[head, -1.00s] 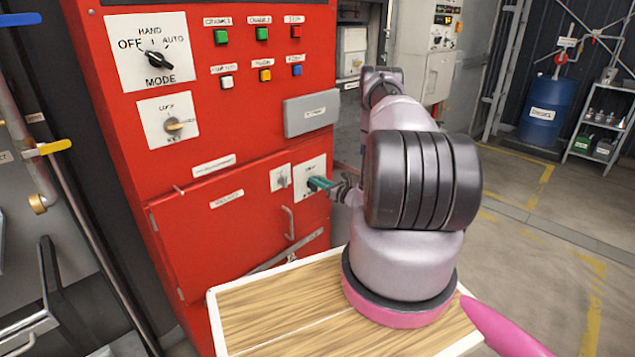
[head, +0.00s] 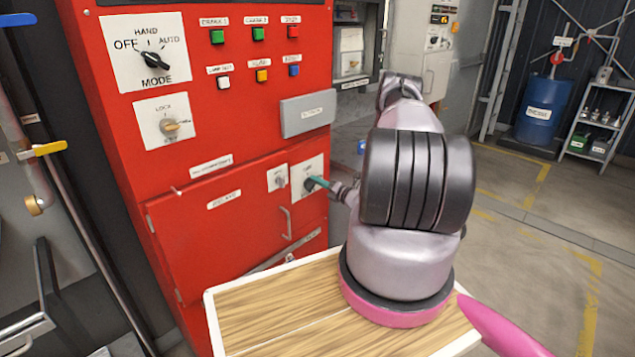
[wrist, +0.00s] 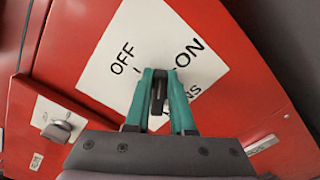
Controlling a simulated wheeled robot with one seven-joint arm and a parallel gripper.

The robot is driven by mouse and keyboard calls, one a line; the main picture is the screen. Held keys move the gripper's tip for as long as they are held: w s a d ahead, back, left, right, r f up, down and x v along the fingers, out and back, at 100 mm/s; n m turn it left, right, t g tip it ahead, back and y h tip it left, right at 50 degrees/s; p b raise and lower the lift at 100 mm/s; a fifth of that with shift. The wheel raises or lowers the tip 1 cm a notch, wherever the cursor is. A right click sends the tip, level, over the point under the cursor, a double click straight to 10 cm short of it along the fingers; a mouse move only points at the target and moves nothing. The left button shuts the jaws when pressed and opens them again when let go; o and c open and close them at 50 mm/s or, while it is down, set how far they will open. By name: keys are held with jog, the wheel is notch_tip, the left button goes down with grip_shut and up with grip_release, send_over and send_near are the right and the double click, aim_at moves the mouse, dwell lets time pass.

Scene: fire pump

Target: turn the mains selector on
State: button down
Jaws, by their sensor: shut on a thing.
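The mains selector is a dark knob (wrist: 158,88) on a white plate (wrist: 108,62) with OFF, ON and a partly covered MAINS label. In the head view its plate (head: 309,166) sits on the lower right of the red cabinet. My gripper (wrist: 160,82) has its teal fingers shut on the knob, one on each side. In the wrist view the knob points up the picture, between the OFF and ON words; its exact setting is hard to tell. In the head view my gripper (head: 314,182) reaches the plate from the right, partly hiding the knob.
A smaller selector (head: 278,178) is just left of the mains plate, also in the wrist view (wrist: 60,128). A door handle (head: 287,223) lies below. The MODE (head: 151,60) and LOCK (head: 168,126) selectors and several buttons are higher up. A grey box (head: 307,113) juts out above.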

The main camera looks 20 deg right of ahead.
jog(key=m, duration=0.2)
jog(key=f+m, duration=0.1)
jog(key=m, duration=0.3)
jog(key=shift+d+f+m, duration=0.2)
jog(key=shift+d+m, duration=0.05)
jog(key=shift+m, duration=0.15)
dwell(0.4)
jog(key=c, duration=0.8)
grip_release()
jog(key=shift+o, duration=0.2)
jog(key=v, duration=1)
jog(key=shift+s, duration=0.35)
jog(key=shift+d, duration=0.15)
